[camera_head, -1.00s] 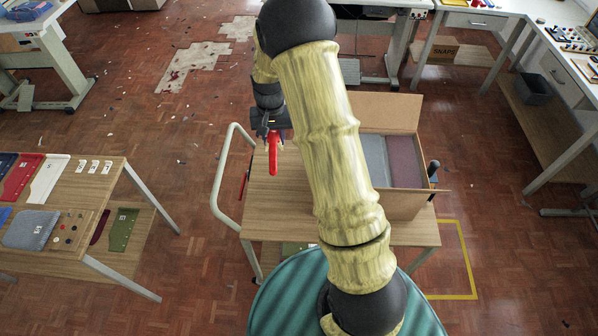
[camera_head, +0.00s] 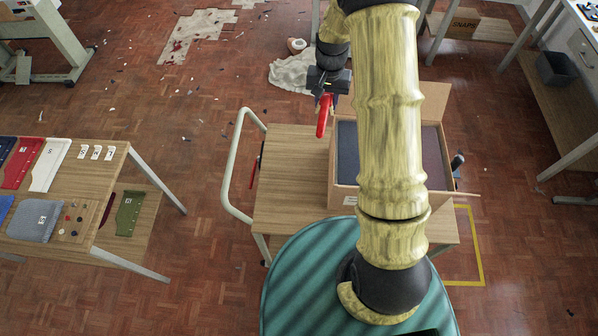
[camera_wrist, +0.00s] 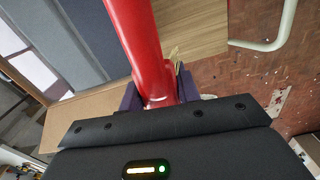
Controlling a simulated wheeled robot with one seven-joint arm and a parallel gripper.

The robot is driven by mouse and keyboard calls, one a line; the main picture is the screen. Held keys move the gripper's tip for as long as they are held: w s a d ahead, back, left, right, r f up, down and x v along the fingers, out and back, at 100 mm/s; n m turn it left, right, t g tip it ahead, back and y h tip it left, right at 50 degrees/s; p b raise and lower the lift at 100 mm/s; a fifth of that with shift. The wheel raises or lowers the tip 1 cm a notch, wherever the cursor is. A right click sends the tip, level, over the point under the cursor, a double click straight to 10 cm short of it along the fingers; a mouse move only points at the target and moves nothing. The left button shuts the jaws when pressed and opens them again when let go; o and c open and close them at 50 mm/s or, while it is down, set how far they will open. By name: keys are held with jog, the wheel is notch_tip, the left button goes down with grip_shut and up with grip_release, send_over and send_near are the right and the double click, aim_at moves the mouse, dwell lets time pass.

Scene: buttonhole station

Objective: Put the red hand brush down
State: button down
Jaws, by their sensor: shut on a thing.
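The red hand brush (camera_head: 323,116) hangs from my gripper (camera_head: 327,90) in the head view, above the far part of the wooden cart top (camera_head: 290,190), just left of the open cardboard box. In the wrist view the brush's red body (camera_wrist: 137,40) runs up from between the fingers of my gripper (camera_wrist: 160,98), which is shut on it. The brush appears held above the cart top and the box edge. Its bristles cannot be made out.
The open cardboard box (camera_head: 345,199) on the cart holds grey and dark panels; my arm covers part of it. The cart has a white handle (camera_head: 232,165) on its left. Its left top is clear. A side table (camera_head: 75,205) with folded cloths stands left. A white cloth (camera_head: 291,73) lies on the floor.

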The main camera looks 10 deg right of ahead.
jog(key=s+a+f+b, duration=0.5)
jog(key=f+b, duration=0.3)
jog(key=f, duration=0.1)
jog(key=s+a+f+n+b, duration=0.1)
jog(key=s+a+f+b, duration=0.3)
jog(key=f+b, duration=0.3)
notch_tip(320, 180, down, 2)
jog(key=shift+s+a+f+b, duration=0.15)
jog(key=shift+s+a+b, duration=0.2)
jog(key=shift+s+a, duration=0.05)
send_over(297, 186)
jog(key=shift+f, duration=2.95)
jog(key=shift+f+p, duration=0.3)
jog(key=shift+f, duration=1.8)
